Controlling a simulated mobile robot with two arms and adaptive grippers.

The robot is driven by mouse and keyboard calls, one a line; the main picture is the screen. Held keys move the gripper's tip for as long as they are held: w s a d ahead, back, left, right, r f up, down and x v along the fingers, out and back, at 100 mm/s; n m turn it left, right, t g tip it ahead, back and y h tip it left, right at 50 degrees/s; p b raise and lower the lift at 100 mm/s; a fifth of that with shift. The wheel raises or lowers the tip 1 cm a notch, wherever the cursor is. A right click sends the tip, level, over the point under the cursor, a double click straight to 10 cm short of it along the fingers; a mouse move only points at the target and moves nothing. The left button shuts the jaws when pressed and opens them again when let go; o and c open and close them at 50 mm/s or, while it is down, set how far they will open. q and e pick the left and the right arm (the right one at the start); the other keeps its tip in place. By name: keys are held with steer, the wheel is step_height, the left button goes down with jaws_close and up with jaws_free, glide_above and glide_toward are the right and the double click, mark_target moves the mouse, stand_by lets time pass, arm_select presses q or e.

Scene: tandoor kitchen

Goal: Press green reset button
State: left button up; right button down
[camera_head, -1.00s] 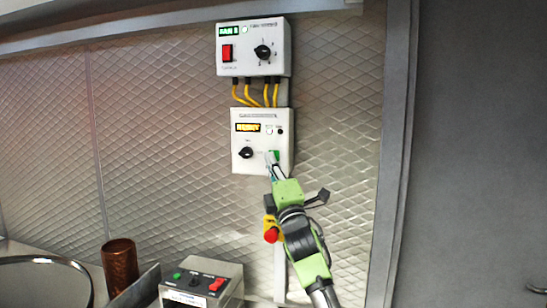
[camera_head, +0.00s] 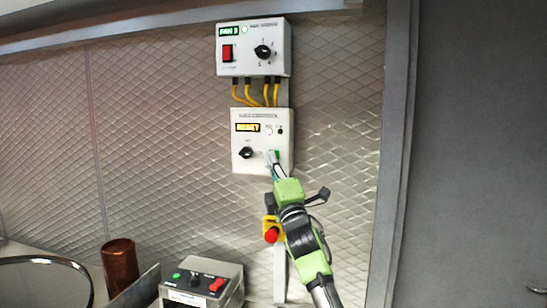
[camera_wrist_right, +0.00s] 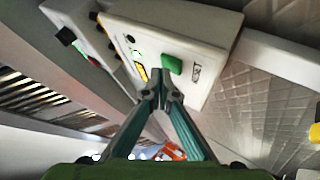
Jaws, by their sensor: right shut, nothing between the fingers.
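The green button (camera_head: 277,153) is at the lower right of the lower white control box (camera_head: 241,166) on the wall. In the wrist view the green button (camera_wrist_right: 172,63) stands out from the box face, beside a printed label. My right gripper (camera_head: 272,162) reaches up to the box face from below, its fingers partly covering the area around the button. In the wrist view the right gripper's fingertips (camera_wrist_right: 161,83) are together and empty, just short of or at the button's edge; I cannot tell if they touch. The box's orange display (camera_head: 248,127) appears to read RESET. My left gripper is not in view.
An upper white box (camera_head: 282,60) has a red switch and black knob; yellow cables (camera_head: 255,95) join the boxes. A red emergency button (camera_head: 271,235) sits below, beside my arm. A metal switch box (camera_head: 229,294) and copper cup (camera_head: 119,265) stand lower left.

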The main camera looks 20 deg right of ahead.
steer(key=shift+w+d, duration=0.25)
steer(key=shift+w, duration=0.15)
stand_by(0.4)
stand_by(0.4)
steer(key=shift+s+a+f, duration=0.1)
steer(key=shift+s+a, duration=0.35)
steer(key=shift+s, duration=0.25)
steer(key=s+a, duration=0.1)
steer(key=s, duration=0.1)
steer(key=s+a, duration=0.1)
steer(key=s, duration=0.1)
steer(key=shift+a, duration=0.4)
stand_by(0.5)
